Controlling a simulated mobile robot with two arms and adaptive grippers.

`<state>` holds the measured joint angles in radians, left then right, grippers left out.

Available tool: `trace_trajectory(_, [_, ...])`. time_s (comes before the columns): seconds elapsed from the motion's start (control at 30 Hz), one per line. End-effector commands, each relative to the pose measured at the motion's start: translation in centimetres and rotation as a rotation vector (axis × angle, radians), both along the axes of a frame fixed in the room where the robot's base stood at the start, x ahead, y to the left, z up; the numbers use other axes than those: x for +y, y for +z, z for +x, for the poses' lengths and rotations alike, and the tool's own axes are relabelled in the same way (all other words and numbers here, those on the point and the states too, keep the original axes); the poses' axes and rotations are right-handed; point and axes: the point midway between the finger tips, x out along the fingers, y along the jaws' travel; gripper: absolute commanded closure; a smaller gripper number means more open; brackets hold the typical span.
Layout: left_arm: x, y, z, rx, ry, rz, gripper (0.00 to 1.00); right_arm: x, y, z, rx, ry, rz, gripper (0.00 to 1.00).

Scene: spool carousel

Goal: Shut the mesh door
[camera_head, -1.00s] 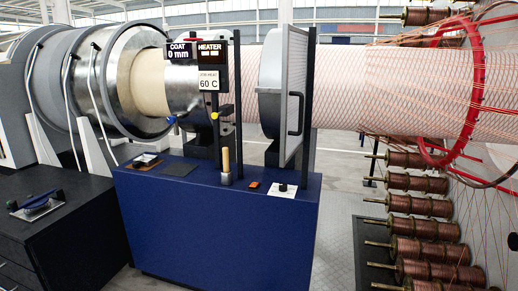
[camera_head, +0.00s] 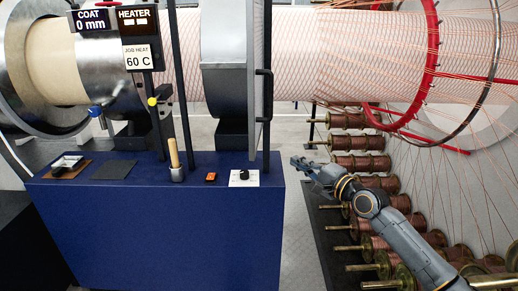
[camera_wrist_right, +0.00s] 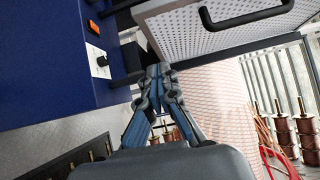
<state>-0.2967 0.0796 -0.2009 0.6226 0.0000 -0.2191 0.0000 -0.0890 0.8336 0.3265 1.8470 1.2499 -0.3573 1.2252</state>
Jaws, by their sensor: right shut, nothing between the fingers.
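The mesh door (camera_head: 257,62) is a pale perforated panel in a dark frame. In the head view it stands almost edge-on at the right end of the blue cabinet. Its black handle (camera_head: 264,96) sticks out on the right. In the right wrist view the mesh door (camera_wrist_right: 198,28) fills the upper middle, with the handle (camera_wrist_right: 246,14) at the top. My right gripper (camera_head: 299,164) is shut and empty, low and to the right of the door, apart from the handle. The right gripper's fingertips (camera_wrist_right: 158,70) appear just below the door's lower edge; whether they touch it I cannot tell. My left gripper is not in view.
The blue cabinet (camera_head: 160,230) carries a knob on a white plate (camera_head: 243,177), an orange switch (camera_head: 211,177) and a wooden-handled tool (camera_head: 174,155). Copper spools (camera_head: 360,163) and the red ring (camera_head: 430,60) with stretched wires crowd the right side. A floor gap lies beside the cabinet.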

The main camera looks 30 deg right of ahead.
Motion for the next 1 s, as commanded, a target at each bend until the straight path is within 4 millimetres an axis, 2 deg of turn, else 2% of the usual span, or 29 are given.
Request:
trace_trajectory(0.1, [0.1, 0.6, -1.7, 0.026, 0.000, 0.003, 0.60, 0.2, 0.4, 1.8, -0.003, 0.000, -0.001, 1.00])
trace_trajectory(0.23, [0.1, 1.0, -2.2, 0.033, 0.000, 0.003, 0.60, 0.4, 0.4, 3.8, -0.003, -0.001, -0.003, 1.00])
trace_trajectory(0.37, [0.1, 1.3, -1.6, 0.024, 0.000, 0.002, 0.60, 0.6, 0.4, 5.8, -0.003, -0.002, -0.003, 1.00])
trace_trajectory(0.57, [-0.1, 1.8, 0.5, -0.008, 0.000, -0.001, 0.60, 1.0, 0.3, 8.8, -0.002, -0.002, -0.002, 1.00])
trace_trajectory(0.6, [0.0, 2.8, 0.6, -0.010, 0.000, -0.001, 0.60, 1.8, 0.6, 9.1, -0.001, 0.001, 0.001, 1.00])
trace_trajectory(0.8, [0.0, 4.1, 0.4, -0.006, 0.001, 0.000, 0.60, 3.6, 0.4, 10.5, 0.000, -0.001, -0.002, 1.00])
trace_trajectory(1.0, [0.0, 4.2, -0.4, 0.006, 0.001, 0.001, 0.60, 4.2, 0.0, 10.9, 0.001, -0.001, -0.004, 1.00])
